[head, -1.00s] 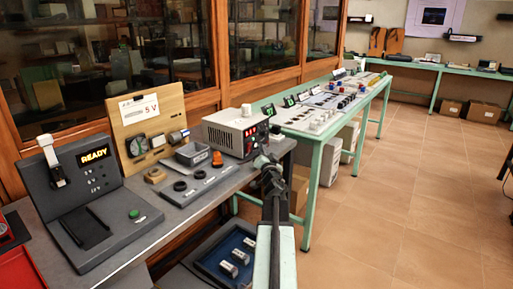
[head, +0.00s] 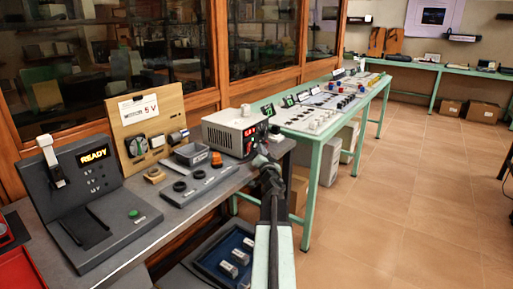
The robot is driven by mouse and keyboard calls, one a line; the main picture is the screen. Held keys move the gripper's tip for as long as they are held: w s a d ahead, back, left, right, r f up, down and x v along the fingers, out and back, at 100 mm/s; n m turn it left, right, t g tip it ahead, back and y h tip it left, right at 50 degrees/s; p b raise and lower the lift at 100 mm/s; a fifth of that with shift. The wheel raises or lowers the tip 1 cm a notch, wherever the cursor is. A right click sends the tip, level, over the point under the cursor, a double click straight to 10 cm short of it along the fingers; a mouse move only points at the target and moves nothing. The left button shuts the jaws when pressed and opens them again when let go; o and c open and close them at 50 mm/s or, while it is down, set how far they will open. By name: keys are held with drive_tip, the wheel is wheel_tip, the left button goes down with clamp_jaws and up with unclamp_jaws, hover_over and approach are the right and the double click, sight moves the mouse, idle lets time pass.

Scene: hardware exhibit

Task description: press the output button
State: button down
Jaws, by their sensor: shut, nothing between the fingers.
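A pale box-shaped power supply (head: 232,131) with a red lit display (head: 249,132) stands at the right end of the grey bench. Its small front controls are too fine to tell apart, so I cannot pick out the output button. My arm reaches up from the bottom of the view to the front of this box. My gripper (head: 261,160) is shut and empty, close to the lower right of the box's front. It partly hides that area, and I cannot tell whether it touches the box.
A dark console (head: 90,205) with a READY display and a green button stands at the left. A blue tray (head: 228,262) lies below the bench. Tiled floor at the right is clear.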

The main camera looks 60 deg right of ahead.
drive_tip(key=shift+w+r, duration=0.45)
drive_tip(key=shift+w, duration=0.35)
idle(0.8)
drive_tip(key=shift+s+a+f, duration=0.2)
drive_tip(key=shift+s+f, duration=0.05)
drive_tip(key=shift+f, duration=0.1)
drive_tip(key=shift+s+a+f+b, duration=0.1)
drive_tip(key=shift+s+f+b, duration=0.3)
drive_tip(key=shift+s, duration=0.5)
drive_tip(key=s, duration=0.4)
drive_tip(key=shift+s, duration=0.1)
idle(1.6)
